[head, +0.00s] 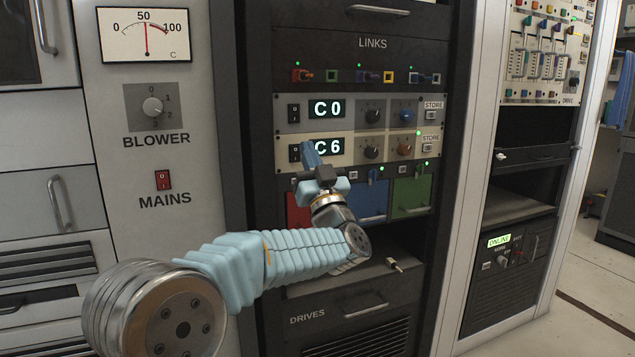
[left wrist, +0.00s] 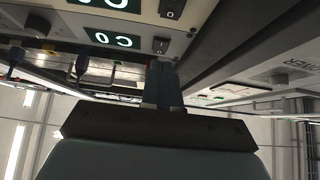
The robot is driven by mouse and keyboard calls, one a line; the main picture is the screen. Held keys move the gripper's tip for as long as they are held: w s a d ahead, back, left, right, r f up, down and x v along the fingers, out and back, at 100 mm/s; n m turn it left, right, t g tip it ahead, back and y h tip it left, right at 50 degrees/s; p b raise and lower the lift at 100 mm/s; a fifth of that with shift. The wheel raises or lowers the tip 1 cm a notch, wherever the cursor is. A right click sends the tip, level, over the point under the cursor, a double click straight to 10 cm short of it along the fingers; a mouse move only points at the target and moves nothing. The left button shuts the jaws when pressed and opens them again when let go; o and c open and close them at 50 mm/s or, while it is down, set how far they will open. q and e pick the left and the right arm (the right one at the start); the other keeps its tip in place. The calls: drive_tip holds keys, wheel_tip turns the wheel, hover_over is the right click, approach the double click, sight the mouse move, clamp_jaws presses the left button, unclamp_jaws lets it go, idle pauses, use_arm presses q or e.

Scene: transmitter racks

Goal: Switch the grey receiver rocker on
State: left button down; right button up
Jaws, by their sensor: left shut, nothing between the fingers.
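The grey receiver (head: 333,112) is the upper of two panels, with a lit C0 display. Its dark rocker (head: 294,113) is at the panel's left end; I cannot tell which side is pressed. The cream receiver (head: 335,150) below shows C6 and has its own rocker (head: 294,152). My left gripper (head: 309,147) is shut and empty. In the head view its fingertips overlap the cream panel, between rocker and display. In the left wrist view the gripper (left wrist: 165,68) points towards a rocker (left wrist: 160,45); touching or apart, I cannot tell. My right gripper is out of view.
Above is the LINKS row (head: 373,75) with several plugs. Below are red, blue (head: 366,202) and green (head: 411,196) modules, then a shelf with a small plug (head: 395,264). The mains switch (head: 163,180) and blower knob (head: 152,107) are on the left cabinet. Open floor lies at right.

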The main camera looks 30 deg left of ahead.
use_arm(q)
drive_tip(key=v, duration=0.6)
drive_tip(key=shift+s+d+f+b, duration=0.2)
drive_tip(key=shift+d+f+b, duration=0.05)
drive_tip(key=shift+b, duration=0.05)
